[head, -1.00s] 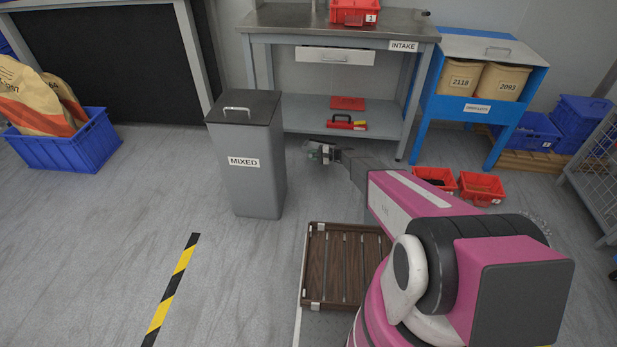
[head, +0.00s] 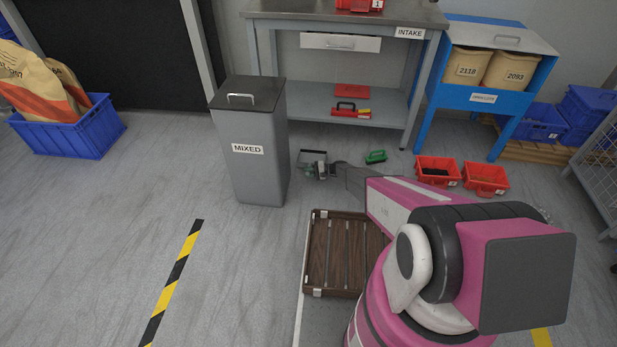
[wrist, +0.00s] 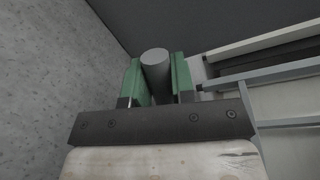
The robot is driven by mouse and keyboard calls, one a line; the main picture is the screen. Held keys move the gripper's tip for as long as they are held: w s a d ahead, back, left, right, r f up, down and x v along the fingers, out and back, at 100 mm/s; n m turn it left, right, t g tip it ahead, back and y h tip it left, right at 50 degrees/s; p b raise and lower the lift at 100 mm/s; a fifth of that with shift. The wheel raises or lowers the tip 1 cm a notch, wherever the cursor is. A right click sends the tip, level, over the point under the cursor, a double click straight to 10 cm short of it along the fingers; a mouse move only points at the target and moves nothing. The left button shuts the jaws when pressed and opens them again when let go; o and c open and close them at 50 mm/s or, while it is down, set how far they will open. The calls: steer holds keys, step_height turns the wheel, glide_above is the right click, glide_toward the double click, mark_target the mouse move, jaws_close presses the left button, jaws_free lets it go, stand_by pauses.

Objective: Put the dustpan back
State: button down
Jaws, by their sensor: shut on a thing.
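My gripper (head: 319,171) is low between the grey MIXED bin and the INTAKE bench. A small dark dustpan (head: 313,156) with a pale edge shows just beyond my fingers. In the wrist view, the green fingers of my gripper (wrist: 158,78) are shut on a grey round handle (wrist: 155,61), seen nearly end-on. The pan itself is not clear in the wrist view. In the head view, I cannot tell whether the dustpan touches the floor. A green brush (head: 376,157) lies on the floor right of my gripper.
The MIXED bin (head: 247,150) stands close on the left. The INTAKE bench (head: 330,113) is behind, with red items on its lower shelf. Two red bins (head: 437,170) (head: 485,180) sit on the floor at right. A slatted brown tray (head: 335,250) is in front.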

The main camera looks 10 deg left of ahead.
steer(key=shift+f, duration=1.9)
steer(key=c, duration=1)
jaws_free()
steer(key=shift+o, duration=0.2)
steer(key=v, duration=1.2)
steer(key=s+d+r+n+h, duration=0.1)
steer(key=s+d+r+h, duration=0.4)
steer(key=s+r, duration=0.7)
steer(key=s+d+r+t+h, duration=0.1)
steer(key=s+d+r+h, duration=0.4)
steer(key=r, duration=1.5)
steer(key=s+d+r+n+t+h, duration=0.1)
steer(key=s+d+r+h, duration=0.5)
steer(key=s+r, duration=1)
steer(key=s+d, duration=0.2)
steer(key=d, duration=0.1)
steer(key=shift+s+d+r+n, duration=0.3)
steer(key=shift+s+r, duration=0.05)
